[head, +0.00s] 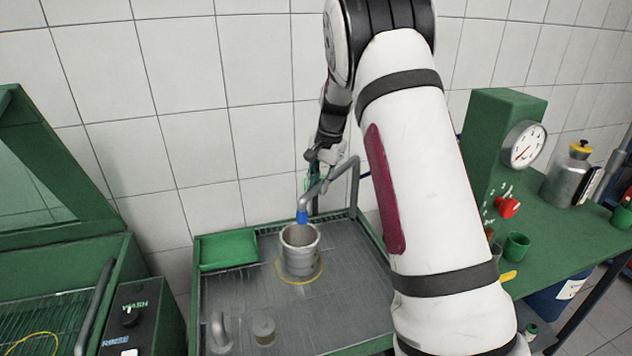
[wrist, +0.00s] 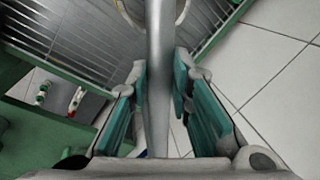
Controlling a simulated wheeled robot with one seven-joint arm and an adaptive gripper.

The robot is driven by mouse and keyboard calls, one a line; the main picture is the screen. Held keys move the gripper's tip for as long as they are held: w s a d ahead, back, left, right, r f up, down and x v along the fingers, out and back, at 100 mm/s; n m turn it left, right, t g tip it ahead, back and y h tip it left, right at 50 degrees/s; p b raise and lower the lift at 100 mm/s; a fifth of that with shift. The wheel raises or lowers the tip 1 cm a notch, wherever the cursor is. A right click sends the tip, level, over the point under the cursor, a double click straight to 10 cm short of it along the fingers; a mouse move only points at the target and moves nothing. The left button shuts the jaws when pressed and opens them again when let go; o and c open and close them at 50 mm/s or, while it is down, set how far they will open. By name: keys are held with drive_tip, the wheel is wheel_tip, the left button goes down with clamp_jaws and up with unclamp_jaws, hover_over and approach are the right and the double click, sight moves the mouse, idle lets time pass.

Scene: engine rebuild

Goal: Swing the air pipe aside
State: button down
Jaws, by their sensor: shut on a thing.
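The air pipe (head: 338,174) is a bent grey tube at the back right of the grated bench. It ends in a blue nozzle (head: 302,217), which hangs over the open top of a grey metal cylinder (head: 300,251). My gripper (head: 318,180) is at the pipe's upper stretch near the nozzle bend, shut on it. In the wrist view the pipe (wrist: 160,35) runs straight between the green-padded fingers of my gripper (wrist: 160,80). My arm hides part of the bench's right side.
The cylinder stands on a yellow ring on the grated bench (head: 245,300). A green tray (head: 228,250) sits at the back left, and small grey parts (head: 263,330) lie in front. A green wash cabinet (head: 60,260) is at left. A green gauge stand (head: 495,145) is at right.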

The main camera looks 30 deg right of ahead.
drive_tip(key=s+d+n, duration=0.5)
drive_tip(key=s+d, duration=0.1)
drive_tip(key=d, duration=0.2)
drive_tip(key=s+d+n+g+y, duration=0.1)
drive_tip(key=s+d+n, duration=0.4)
drive_tip(key=d, duration=0.3)
drive_tip(key=shift+s+d+g, duration=0.15)
drive_tip(key=shift+s+g, duration=0.15)
drive_tip(key=shift+s, duration=0.1)
drive_tip(key=shift+d, duration=0.1)
drive_tip(key=c, duration=1.4)
unclamp_jaws()
drive_tip(key=shift+c, duration=0.2)
drive_tip(key=shift+r, duration=0.1)
wheel_tip(320, 180, up, 12)
drive_tip(key=d, duration=0.2)
drive_tip(key=shift+s, duration=0.25)
